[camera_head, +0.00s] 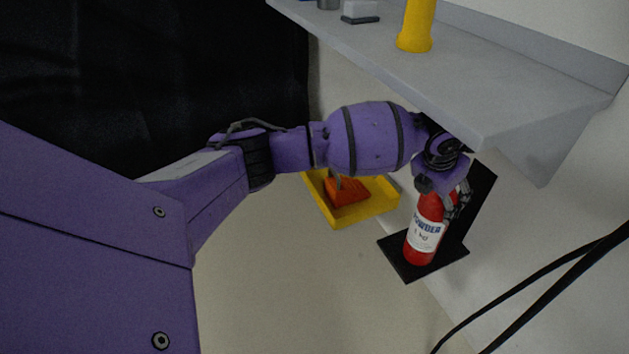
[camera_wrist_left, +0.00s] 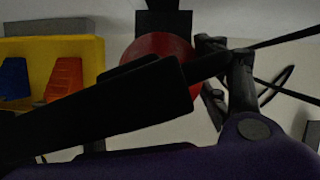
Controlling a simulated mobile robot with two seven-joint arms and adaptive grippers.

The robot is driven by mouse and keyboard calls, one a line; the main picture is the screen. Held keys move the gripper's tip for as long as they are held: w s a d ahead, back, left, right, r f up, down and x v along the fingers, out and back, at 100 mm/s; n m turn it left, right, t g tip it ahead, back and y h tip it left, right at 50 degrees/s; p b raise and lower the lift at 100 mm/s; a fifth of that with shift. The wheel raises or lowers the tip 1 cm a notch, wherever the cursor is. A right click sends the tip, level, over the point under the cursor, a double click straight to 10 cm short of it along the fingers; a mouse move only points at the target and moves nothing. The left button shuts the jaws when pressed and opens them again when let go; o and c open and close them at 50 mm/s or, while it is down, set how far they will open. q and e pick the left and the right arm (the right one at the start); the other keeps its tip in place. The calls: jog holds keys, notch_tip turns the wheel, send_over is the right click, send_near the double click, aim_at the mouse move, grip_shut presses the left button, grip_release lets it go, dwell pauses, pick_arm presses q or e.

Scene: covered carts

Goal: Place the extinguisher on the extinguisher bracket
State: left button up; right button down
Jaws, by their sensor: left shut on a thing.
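The red extinguisher (camera_head: 424,236) with a white "POWDER" label stands nearly upright at the black bracket (camera_head: 403,268), over its flat base plate and in front of its back plate. Whether its bottom touches the plate I cannot tell for sure. My left gripper (camera_head: 452,203) is shut on the upper part of the extinguisher. In the left wrist view the extinguisher's round red body (camera_wrist_left: 158,47) shows behind the dark fingers of my left gripper (camera_wrist_left: 215,68), which hide part of it. A piece of the black bracket (camera_wrist_left: 165,22) shows beyond it. My right gripper is not in view.
A grey shelf (camera_head: 480,85) juts out just above my left wrist, with a yellow object (camera_head: 416,28) on it. A yellow tray (camera_head: 362,216) holding an orange object (camera_head: 345,191) lies left of the bracket. Black cables (camera_head: 540,285) run at the lower right.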

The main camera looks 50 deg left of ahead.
pick_arm(q)
jog(key=shift+w+d+f+b, duration=0.1)
jog(key=shift+w+f+b, duration=0.35)
jog(key=shift+w, duration=0.1)
jog(key=o, duration=2.1)
jog(key=shift+s+f, duration=0.15)
jog(key=s+a+r+p, duration=0.1)
jog(key=s+p, duration=0.3)
jog(key=s, duration=0.8)
jog(key=shift+s+a+p, duration=0.2)
jog(key=shift+p, duration=0.1)
